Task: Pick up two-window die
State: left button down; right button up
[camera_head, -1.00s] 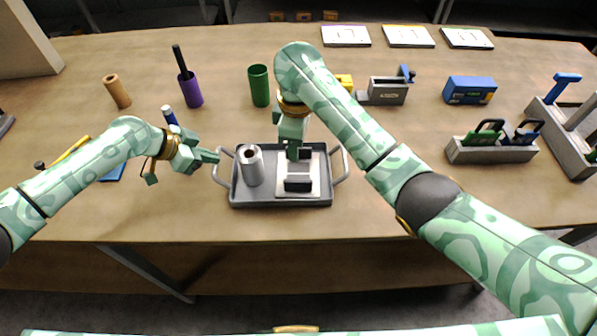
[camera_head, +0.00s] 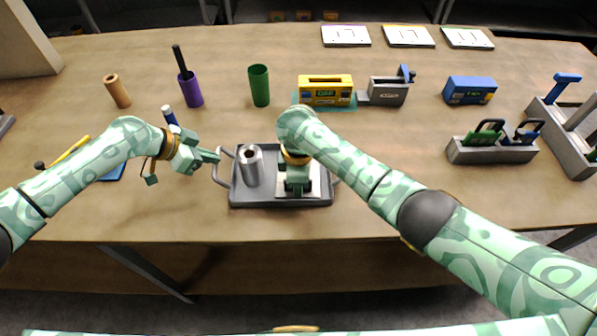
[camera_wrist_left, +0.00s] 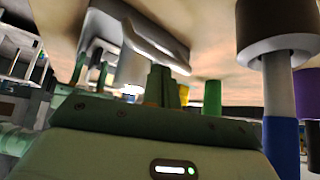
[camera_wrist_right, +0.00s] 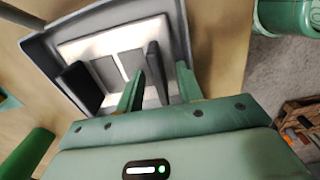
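A grey tray (camera_head: 240,199) with two side handles stands at the table's front middle. In it is a white plate (camera_wrist_right: 78,48) with two grey panels (camera_wrist_right: 107,72) and two dark upright pieces, the left one (camera_wrist_right: 80,88) and the right one (camera_wrist_right: 156,62). I cannot tell which part is the two-window die. My right gripper (camera_wrist_right: 160,90) is open, pointing down over the plate, its fingers on either side of the right dark piece. In the head view my right arm hides much of this. My left gripper (camera_head: 218,156) is shut and empty near the tray's left handle (camera_head: 225,180).
A silver cylinder (camera_head: 251,166) stands in the tray's left half. Behind are a green cup (camera_head: 259,86), a purple holder (camera_head: 190,91), a yellow box (camera_head: 325,97) and a grey device (camera_head: 388,92). At right, a grey rack (camera_head: 490,153) holds green- and blue-handled tools.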

grip_shut()
notch_tip(320, 180, up, 10)
jog(key=shift+r, duration=0.1)
dwell(0.5)
notch_tip(320, 180, up, 7)
jog(key=p, duration=0.6)
